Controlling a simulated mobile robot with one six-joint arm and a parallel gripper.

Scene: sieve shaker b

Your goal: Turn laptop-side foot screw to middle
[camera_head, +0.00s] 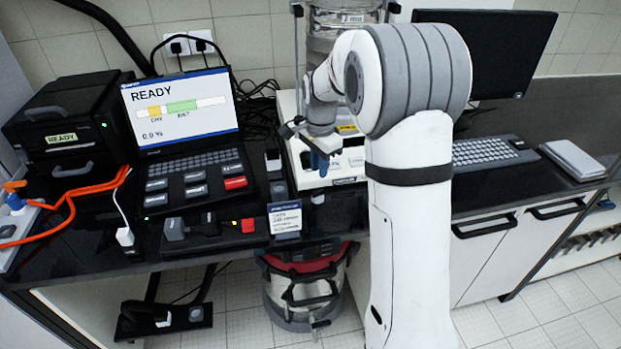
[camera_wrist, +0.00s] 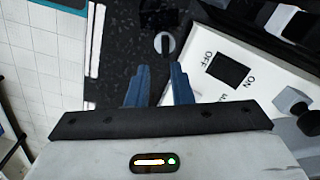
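The laptop-side foot screw shows in the wrist view as a small round grey knob (camera_wrist: 165,44) with a dark bar across it, on the dark speckled bench top beside the white shaker base (camera_wrist: 205,58). In the head view, a small grey piece that looks like the foot screw (camera_head: 318,197) shows at the front left of the shaker base (camera_head: 345,160). My gripper (camera_wrist: 160,67) has two blue fingers with a gap between them and nothing held. In the wrist view the knob lies just beyond the fingertips, apart from them. In the head view my gripper (camera_head: 320,163) points down beside the base.
The laptop (camera_head: 180,105) reads READY, with a bar and 0.0 %. A small sign (camera_head: 285,219) stands near the bench's front edge. The shaker's ON/OFF switch (camera_wrist: 228,69) and another grey knob (camera_wrist: 293,101) lie right of the fingers. My arm hides part of the shaker.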

